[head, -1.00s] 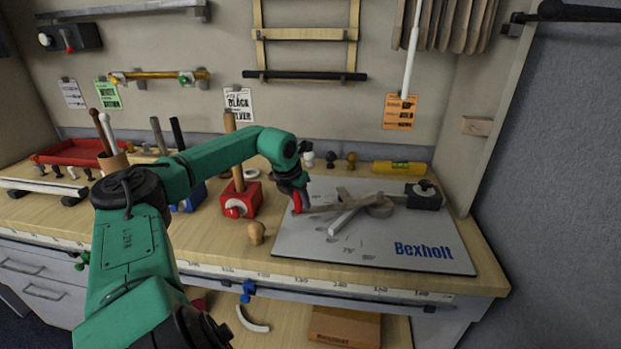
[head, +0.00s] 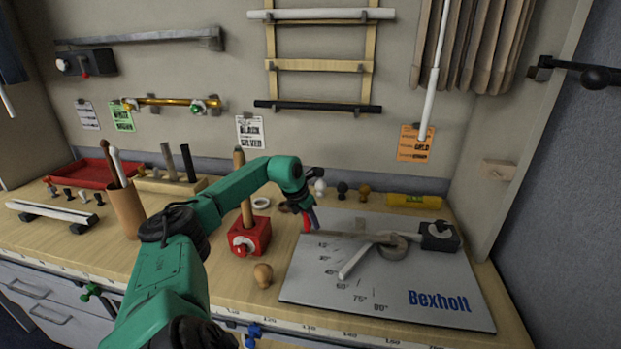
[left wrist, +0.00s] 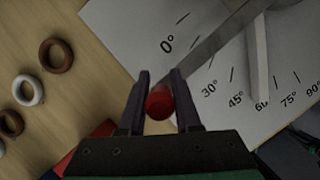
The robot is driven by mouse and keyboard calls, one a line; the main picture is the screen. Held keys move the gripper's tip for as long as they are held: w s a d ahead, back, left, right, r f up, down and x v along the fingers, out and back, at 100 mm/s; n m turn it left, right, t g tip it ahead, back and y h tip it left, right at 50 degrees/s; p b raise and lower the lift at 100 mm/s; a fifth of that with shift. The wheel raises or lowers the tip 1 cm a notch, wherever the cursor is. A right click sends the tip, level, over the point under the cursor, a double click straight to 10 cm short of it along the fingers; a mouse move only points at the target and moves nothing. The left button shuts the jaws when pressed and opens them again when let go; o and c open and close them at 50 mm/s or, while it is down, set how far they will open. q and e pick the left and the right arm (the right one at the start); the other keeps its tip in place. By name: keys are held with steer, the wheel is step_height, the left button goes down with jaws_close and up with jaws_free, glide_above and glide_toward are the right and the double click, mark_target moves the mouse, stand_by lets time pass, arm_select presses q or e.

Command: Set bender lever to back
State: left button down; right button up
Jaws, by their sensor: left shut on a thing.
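The bender is a grey plate (head: 325,288) marked "Bexholt", with angle marks and a round pivot (head: 393,247). Its grey lever (head: 345,235) runs left from the pivot; the bar also shows in the left wrist view (left wrist: 222,38). The lever's end carries a red grip (left wrist: 159,102). My left gripper (head: 309,220) is shut on this grip at the plate's back left, and its fingers flank it in the left wrist view (left wrist: 160,95). A pale bar (head: 355,261) lies from the pivot toward the 60° mark. My right gripper is not in view.
A red block with an upright dowel (head: 250,238) and a wooden knob (head: 263,275) stand left of the plate. A black clamp block (head: 438,237) sits at its right end. A yellow level (head: 415,201) lies behind. Several rings (left wrist: 57,56) lie beside the plate.

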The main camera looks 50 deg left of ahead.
arm_select(q)
steer(key=c, duration=0.7)
jaws_free()
steer(key=shift+o, duration=0.5)
steer(key=shift+d, duration=0.1)
steer(key=shift+s+r+b, duration=0.3)
steer(key=shift+r, duration=0.25)
steer(key=b+v, duration=0.4)
steer(key=v, duration=0.9)
steer(key=shift+r, duration=0.25)
